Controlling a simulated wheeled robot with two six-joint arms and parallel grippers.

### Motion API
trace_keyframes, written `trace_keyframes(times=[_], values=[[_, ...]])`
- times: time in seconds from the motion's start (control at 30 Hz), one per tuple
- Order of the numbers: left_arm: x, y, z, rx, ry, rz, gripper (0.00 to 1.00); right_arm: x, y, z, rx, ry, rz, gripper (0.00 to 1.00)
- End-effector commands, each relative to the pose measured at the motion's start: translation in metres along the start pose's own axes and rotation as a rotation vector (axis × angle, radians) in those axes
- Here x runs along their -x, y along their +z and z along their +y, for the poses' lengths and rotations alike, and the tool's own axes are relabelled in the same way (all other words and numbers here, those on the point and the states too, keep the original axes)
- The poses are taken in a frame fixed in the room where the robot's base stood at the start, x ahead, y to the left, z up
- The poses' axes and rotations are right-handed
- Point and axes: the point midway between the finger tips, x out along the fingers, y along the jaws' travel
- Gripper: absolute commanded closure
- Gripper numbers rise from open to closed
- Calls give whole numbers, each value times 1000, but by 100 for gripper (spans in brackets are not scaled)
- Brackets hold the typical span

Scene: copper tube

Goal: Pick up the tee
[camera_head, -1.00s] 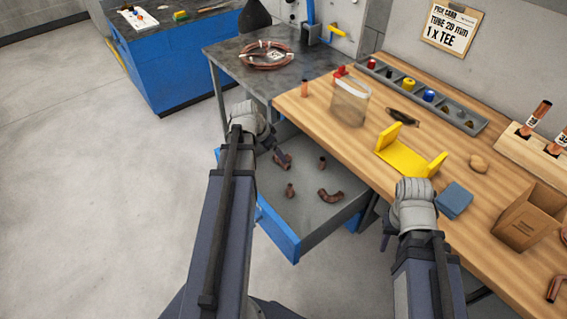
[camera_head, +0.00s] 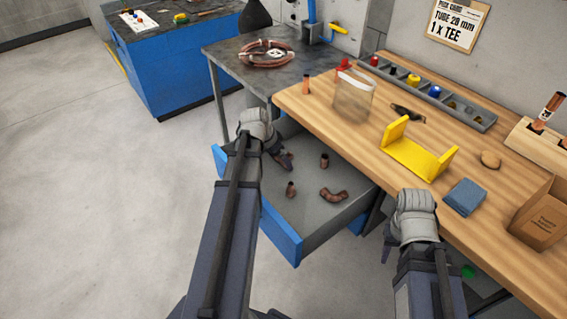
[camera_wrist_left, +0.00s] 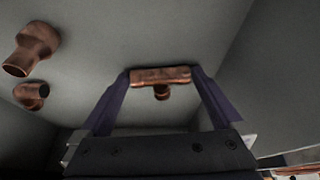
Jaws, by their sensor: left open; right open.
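The copper tee (camera_wrist_left: 160,77) is in the left wrist view, its straight bar crossing between my fingertips and its short branch pointing toward me. My left gripper (camera_wrist_left: 161,73) is open with one finger at each end of the bar; I cannot tell whether they touch it. In the head view my left gripper (camera_head: 282,160) reaches into the open blue drawer (camera_head: 283,235), with the tee (camera_head: 288,156) partly hidden at its fingers. My right gripper (camera_head: 387,250) hangs in front of the bench edge, apart from the tee and partly hidden by its wrist.
Other copper fittings lie in the drawer: an upright one (camera_head: 324,160), a small one (camera_head: 290,190) and an elbow (camera_head: 333,194). The drawer walls surround my left gripper. The wooden bench (camera_head: 300,103) holds a yellow cradle (camera_head: 415,158), a clear bag (camera_head: 353,95) and a cardboard box (camera_head: 541,215).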

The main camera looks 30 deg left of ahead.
Motion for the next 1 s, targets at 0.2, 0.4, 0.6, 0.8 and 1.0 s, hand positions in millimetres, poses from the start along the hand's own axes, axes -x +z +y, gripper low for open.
trace_keyframes(times=[0.2,0.4,0.6,0.8,1.0], values=[[1,0,0,0,0,0,15,1,0,0,0,0,0,59],[1,0,0,0,0,0,37,1,0,0,0,0,0,59],[1,0,0,0,0,0,60,1,0,0,0,0,0,59],[1,0,0,0,0,0,66,1,0,0,0,0,0,59],[4,-1,0,0,0,0,66,5,0,0,0,0,0,59]])
